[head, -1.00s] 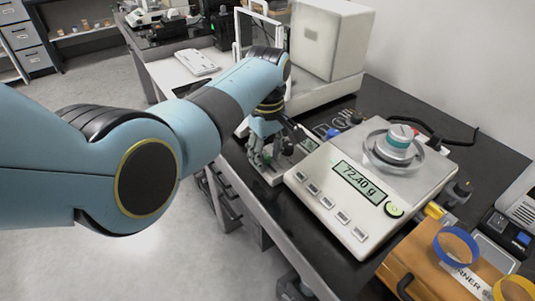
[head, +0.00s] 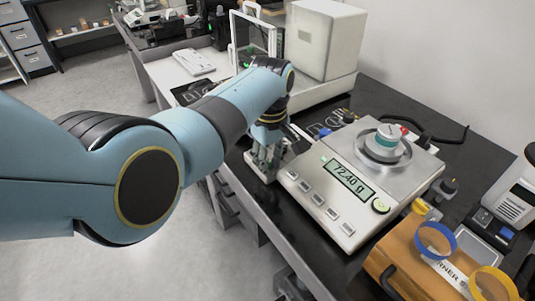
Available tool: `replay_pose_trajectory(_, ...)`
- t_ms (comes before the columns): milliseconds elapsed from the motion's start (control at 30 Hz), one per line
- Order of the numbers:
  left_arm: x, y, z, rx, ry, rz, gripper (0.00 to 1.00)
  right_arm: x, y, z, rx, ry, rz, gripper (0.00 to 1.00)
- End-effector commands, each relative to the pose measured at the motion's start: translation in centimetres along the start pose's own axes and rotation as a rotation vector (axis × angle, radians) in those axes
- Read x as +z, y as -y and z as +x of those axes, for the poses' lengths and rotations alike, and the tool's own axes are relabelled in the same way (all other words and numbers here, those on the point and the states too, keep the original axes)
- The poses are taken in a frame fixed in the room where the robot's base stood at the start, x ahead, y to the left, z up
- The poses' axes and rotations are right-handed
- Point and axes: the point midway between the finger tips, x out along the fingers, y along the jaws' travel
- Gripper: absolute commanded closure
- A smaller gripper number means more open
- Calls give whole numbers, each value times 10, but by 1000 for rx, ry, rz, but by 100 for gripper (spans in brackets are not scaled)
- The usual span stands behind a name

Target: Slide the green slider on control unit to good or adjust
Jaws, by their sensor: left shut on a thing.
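The control unit (head: 252,166) is a low, light-coloured box on the dark table, just left of the scale. My left gripper (head: 265,171) points down over it, its fingers shut at its top face. The green slider is hidden behind the fingers, which are closed where it would sit. The good and adjust marks cannot be read. The scale (head: 332,203) reads 72.40 g, with a teal-banded weight (head: 388,138) on its round pan (head: 384,153). My right gripper is not in view.
A large pale instrument (head: 322,40) stands behind. An orange-brown case (head: 405,262) with a blue ring (head: 436,240) and a yellow ring (head: 492,284) lies front right. Dark table is bare in front of the scale (head: 290,225).

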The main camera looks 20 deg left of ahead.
Motion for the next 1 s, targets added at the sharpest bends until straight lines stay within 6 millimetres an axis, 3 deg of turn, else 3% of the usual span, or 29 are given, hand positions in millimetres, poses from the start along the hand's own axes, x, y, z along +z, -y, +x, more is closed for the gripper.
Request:
replay_pose_trajectory(167, 5, -2, 1, 2, 12, 3, 100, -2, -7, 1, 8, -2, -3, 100)
replay_pose_trajectory(200, 5, -2, 1, 2, 12, 3, 76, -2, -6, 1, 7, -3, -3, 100)
replay_pose_trajectory(333, 4, -2, 1, 2, 10, 2, 59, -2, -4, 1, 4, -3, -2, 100)
replay_pose_trajectory(700, 2, -2, -6, 3, 7, 1, 58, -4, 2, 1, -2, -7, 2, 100)
replay_pose_trajectory(1000, 2, -3, -67, 7, 6, 2, 58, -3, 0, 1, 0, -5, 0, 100)
